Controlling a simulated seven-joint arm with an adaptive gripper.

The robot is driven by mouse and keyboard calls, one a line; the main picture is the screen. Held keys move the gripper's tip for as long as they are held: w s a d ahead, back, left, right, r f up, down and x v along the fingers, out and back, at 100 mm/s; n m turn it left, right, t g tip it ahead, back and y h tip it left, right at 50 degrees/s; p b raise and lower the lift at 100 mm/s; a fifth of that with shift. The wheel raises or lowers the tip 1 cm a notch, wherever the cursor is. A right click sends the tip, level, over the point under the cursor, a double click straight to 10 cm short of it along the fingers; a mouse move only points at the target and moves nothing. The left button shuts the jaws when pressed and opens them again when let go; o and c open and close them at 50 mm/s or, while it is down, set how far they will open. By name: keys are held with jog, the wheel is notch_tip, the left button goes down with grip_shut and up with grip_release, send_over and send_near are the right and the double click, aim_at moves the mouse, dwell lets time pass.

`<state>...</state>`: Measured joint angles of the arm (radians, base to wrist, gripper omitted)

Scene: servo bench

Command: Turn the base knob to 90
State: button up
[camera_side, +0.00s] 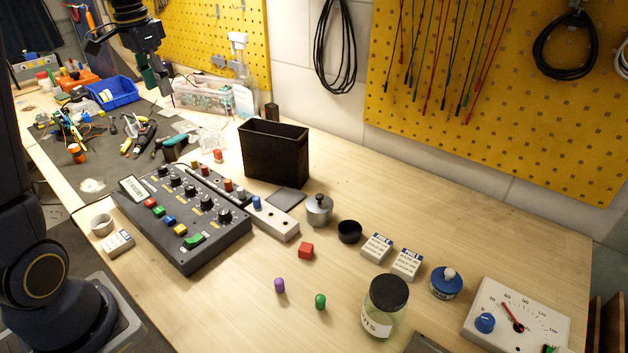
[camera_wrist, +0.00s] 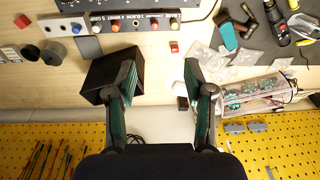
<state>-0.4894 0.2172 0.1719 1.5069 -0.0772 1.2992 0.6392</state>
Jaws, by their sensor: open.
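The black control panel (camera_side: 215,240) lies left of centre in the side view, with a row of black knobs, coloured buttons and a STANDBY display (camera_side: 132,188). The knob at the row's far-left end (camera_side: 163,171) may be the base knob; its label is too small to read here. In the wrist view a label on the panel edge (camera_wrist: 176,14) seems to read BASE; the black knobs are outside that view. My gripper (camera_side: 158,82) is open and empty, high above the bench behind the panel. It also shows in the wrist view (camera_wrist: 160,75).
A black open bin (camera_side: 273,150) stands behind the panel. A white dial box (camera_side: 500,310) with red needle and blue knob sits front right. A jar (camera_side: 384,305) and small blocks stand between; the back right bench is clear.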

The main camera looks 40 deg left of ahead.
jog(key=n+g, duration=0.1)
jog(key=n, duration=0.1)
send_near(161, 167)
notch_tip(161, 167, down, 9)
jog(key=shift+w+a+f, duration=0.1)
jog(key=shift+c, duration=0.4)
grip_shut()
